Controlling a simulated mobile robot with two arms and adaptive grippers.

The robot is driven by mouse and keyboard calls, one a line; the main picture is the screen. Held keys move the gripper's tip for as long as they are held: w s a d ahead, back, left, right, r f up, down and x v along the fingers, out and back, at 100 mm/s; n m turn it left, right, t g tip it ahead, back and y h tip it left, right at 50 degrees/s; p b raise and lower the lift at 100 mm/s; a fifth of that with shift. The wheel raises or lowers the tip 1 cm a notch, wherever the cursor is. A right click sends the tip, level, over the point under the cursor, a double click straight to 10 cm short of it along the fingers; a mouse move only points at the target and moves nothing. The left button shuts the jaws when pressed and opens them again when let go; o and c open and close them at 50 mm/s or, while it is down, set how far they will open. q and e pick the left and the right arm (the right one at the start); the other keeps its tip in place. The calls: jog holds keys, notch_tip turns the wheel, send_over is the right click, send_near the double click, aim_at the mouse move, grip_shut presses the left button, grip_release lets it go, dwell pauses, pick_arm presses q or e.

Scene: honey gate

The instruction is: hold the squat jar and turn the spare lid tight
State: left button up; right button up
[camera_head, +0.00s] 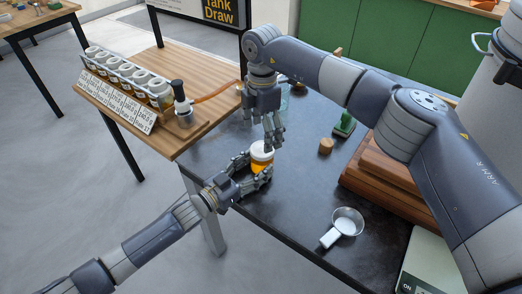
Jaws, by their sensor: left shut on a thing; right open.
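The squat jar (260,167) shows amber below a white lid (262,149) and stands upright near the left edge of the dark table. My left gripper (258,178) comes in from the lower left and is shut around the jar's sides. My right gripper (272,142) points down from above, with its fingertips at the lid. It is open, and I cannot tell whether its fingers touch the lid. The fingers of both grippers hide parts of the jar and lid.
A wooden board (205,82) at the left carries a row of several jars with label cards (113,103) and a black-topped device (181,98). A metal scoop (346,224), wooden cylinder (326,146), green object (345,124) and brown wooden box (372,178) lie to the right.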

pick_arm(q)
jog(key=shift+o, duration=1.2)
jog(key=o, duration=0.7)
jog(key=shift+o, duration=0.7)
jog(key=shift+o, duration=1.4)
jog(key=shift+o, duration=0.4)
